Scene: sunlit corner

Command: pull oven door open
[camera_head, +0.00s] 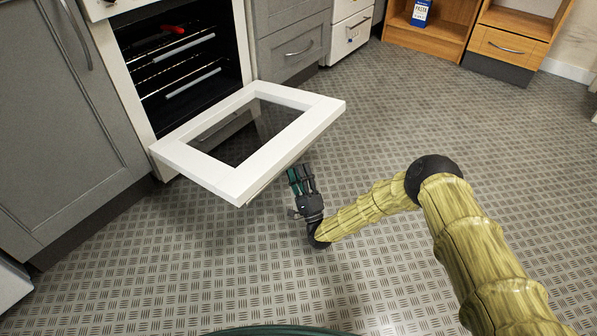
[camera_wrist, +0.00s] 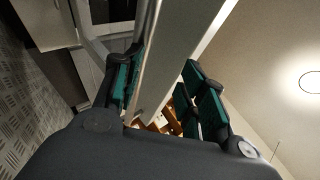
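The white-framed oven door (camera_head: 235,180) is hinged down at the front of the oven (camera_head: 183,65), close to level, with its dark glass facing up. The oven's inside and racks show. My gripper (camera_head: 302,178) is at the door's outer right edge, low and partly behind it, with its fingers pointing up. In the wrist view, the fingers of my gripper (camera_wrist: 160,88) stand apart, with a long pale part of the door (camera_wrist: 172,50) running between them. A gap shows beside the right fingers. I cannot tell whether the left finger touches the door.
A red item (camera_head: 173,29) sits inside the oven near the top rack. Grey cabinets (camera_head: 60,110) flank the oven. Wooden cabinets (camera_head: 505,42) stand at the back right. The patterned floor (camera_head: 400,120) is clear in front and to the right.

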